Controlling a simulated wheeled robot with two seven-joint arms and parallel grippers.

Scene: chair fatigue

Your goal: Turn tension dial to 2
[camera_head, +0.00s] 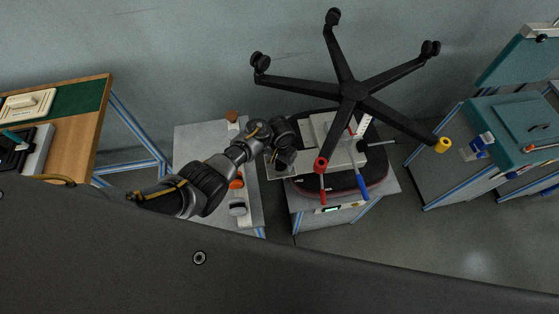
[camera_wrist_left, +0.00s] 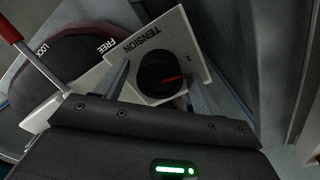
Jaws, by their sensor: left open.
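The tension dial (camera_wrist_left: 160,73) is a round black knob with a red pointer line, on a white plate (camera_wrist_left: 181,25) lettered TENSION. My left gripper (camera_wrist_left: 161,88) is open, with one finger on each side of the dial. I cannot tell whether the fingers touch it. In the head view my left gripper (camera_head: 283,160) is at the left side of the upturned chair, and the dial is hidden there. My right gripper is not in view.
The upturned chair base (camera_head: 353,91) spreads its black legs above the seat. A red-handled lever (camera_head: 321,165) and a blue-handled lever (camera_head: 362,185) stick out nearby. LOCK and FREE labels show beside the red lever (camera_wrist_left: 9,28). A teal toolbox (camera_head: 515,130) stands at right.

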